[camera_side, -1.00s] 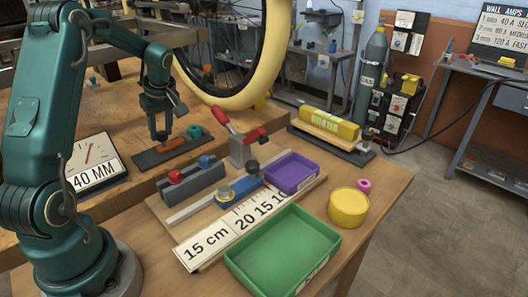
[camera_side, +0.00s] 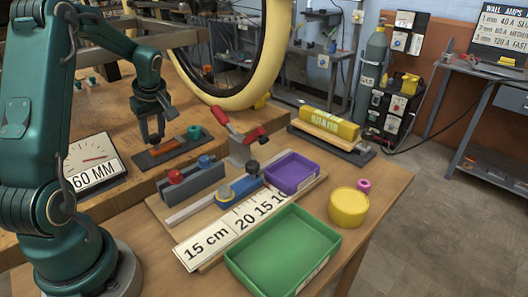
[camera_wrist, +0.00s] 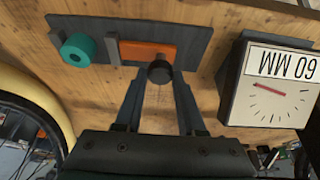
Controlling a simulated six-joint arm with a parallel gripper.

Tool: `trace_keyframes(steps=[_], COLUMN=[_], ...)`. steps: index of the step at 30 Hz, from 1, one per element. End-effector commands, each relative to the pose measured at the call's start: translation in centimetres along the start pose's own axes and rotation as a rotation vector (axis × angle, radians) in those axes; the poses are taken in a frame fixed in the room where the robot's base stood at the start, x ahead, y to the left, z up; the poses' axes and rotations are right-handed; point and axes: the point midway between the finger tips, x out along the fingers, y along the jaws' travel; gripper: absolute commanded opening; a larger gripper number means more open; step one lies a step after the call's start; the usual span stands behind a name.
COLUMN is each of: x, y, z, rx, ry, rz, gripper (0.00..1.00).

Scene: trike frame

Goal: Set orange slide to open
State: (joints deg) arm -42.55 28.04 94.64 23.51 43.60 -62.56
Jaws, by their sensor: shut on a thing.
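The orange slide (camera_side: 167,147) lies on a dark grey base plate (camera_side: 143,161) on the wooden bench, and also shows in the wrist view (camera_wrist: 139,50). It has a round black knob (camera_wrist: 160,72) at one end. My gripper (camera_side: 153,140) is down over the knob end, and in the wrist view its fingers (camera_wrist: 159,80) stand on both sides of the knob, shut on it. A grey upright stop (camera_wrist: 112,48) stands by the slide's other end. A teal ring (camera_side: 194,132) sits beyond it on the same plate. The exact finger contact is hard to see.
A gauge reading 60 MM (camera_side: 92,160) stands on the bench left of the plate. A toggle clamp with red handles (camera_side: 240,145), a purple tray (camera_side: 291,173), a green tray (camera_side: 283,254) and a yellow round tub (camera_side: 348,207) are to the right.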

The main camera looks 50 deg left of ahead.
Motion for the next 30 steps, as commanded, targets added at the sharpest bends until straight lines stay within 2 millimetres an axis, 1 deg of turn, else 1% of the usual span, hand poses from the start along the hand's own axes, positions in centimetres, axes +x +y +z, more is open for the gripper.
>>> trace_keyframes(steps=[1,5,6,7,8,16,18,20,27,30], x=[-0.1,-0.1,-0.1,-0.1,-0.1,0.0,-0.3,-0.8,-4.0,-4.8], y=[-0.4,-0.5,-0.5,-0.5,-0.5,-0.4,-0.3,-0.3,-0.2,-0.3], z=[0.0,-0.1,-0.1,-0.1,-0.1,-0.1,-0.1,-0.1,-0.1,-0.1], rx=[0.001,0.001,0.001,0.001,0.001,0.001,0.001,0.000,0.001,0.000], ry=[-0.001,-0.001,0.000,0.000,0.000,-0.001,0.000,0.001,0.003,0.001], rz=[-0.014,-0.016,-0.016,-0.016,-0.016,-0.013,-0.011,-0.011,-0.010,-0.011], gripper=[0.00,0.00,0.50,0.61,0.69,0.69,0.69,0.69,0.69,0.69])
